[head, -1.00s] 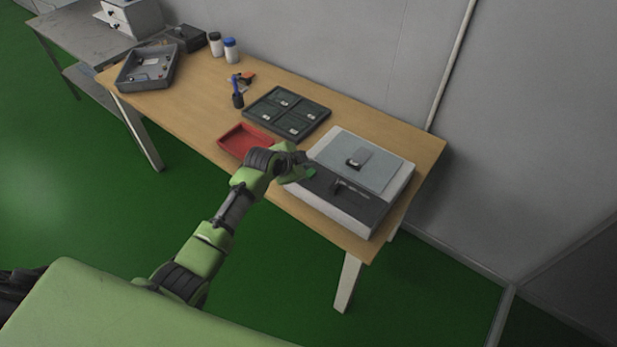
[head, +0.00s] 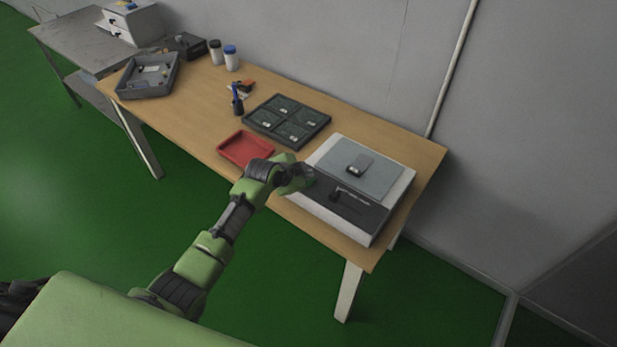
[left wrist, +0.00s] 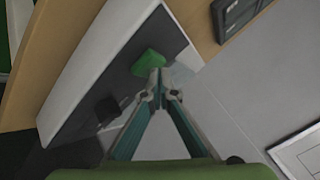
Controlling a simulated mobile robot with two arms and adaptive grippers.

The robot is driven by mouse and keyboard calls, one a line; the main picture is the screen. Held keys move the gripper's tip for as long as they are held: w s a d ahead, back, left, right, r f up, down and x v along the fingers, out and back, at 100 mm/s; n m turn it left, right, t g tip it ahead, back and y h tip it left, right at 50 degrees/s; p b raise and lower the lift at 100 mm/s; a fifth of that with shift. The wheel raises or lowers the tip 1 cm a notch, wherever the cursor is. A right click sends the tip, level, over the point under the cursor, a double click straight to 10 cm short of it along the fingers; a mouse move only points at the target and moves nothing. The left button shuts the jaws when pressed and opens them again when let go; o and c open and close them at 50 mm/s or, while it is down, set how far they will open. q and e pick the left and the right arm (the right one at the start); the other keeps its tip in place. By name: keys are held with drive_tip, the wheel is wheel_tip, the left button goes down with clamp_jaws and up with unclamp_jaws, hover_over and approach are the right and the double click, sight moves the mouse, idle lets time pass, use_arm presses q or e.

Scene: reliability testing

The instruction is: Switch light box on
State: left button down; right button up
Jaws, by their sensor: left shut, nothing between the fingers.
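The light box (head: 398,199) is a white box with a grey top plate and a dark front panel, at the right end of the wooden table. In the left wrist view its white edge (left wrist: 92,68) and dark panel (left wrist: 122,75) fill the middle. A green button (left wrist: 149,62) sits on that panel. My left gripper (left wrist: 157,76) is shut and empty, its fingertips at the near side of the button; I cannot tell whether they touch it. In the head view my left gripper (head: 308,174) is over the panel's left end and hides the button. My right gripper is not in view.
A small device (head: 358,165) lies on the box's top plate. A red tray (head: 246,149), a dark tray with several boards (head: 287,121), a blue-handled tool (head: 237,98), two bottles (head: 231,57) and a grey bin (head: 147,76) stand to the left on the table (head: 196,112).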

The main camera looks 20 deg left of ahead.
use_arm(q)
drive_tip(key=shift+f, duration=0.15)
idle(0.5)
drive_tip(key=shift+f, duration=0.3)
drive_tip(key=shift+r+p, duration=0.3)
idle(0.3)
drive_tip(key=shift+r, duration=0.1)
wheel_tip(320, 180, up, 6)
drive_tip(key=p, duration=0.6)
